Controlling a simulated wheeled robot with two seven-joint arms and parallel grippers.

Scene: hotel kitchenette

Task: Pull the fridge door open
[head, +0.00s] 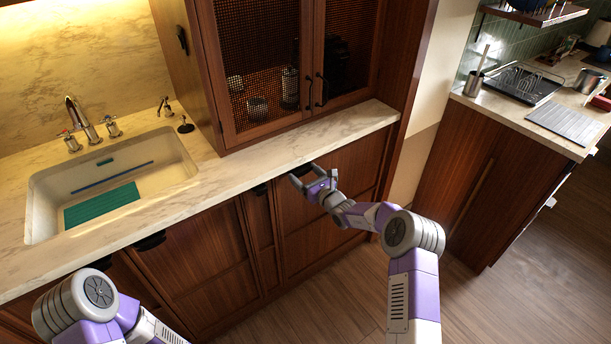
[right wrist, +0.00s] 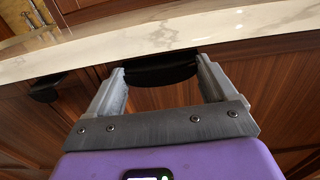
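The wooden panel door (head: 335,195) under the counter, which I take for the fridge door, is shut and flush with the cabinet front. Its dark cup-shaped handle (right wrist: 160,72) sits just below the counter edge; in the head view it is mostly hidden by my gripper. My right gripper (head: 308,176) is at the handle, fingers spread. In the right wrist view the gripper (right wrist: 160,85) has one finger near each end of the handle; I cannot tell whether they touch it. My left arm shows at the lower left, with its gripper out of view.
The marble counter (head: 240,172) overhangs just above the handle, with a sink (head: 45,200) at left. A mesh-door cabinet (head: 270,75) stands on it. Another wooden cabinet (head: 500,175) stands at right. The floor (head: 490,300) between is clear.

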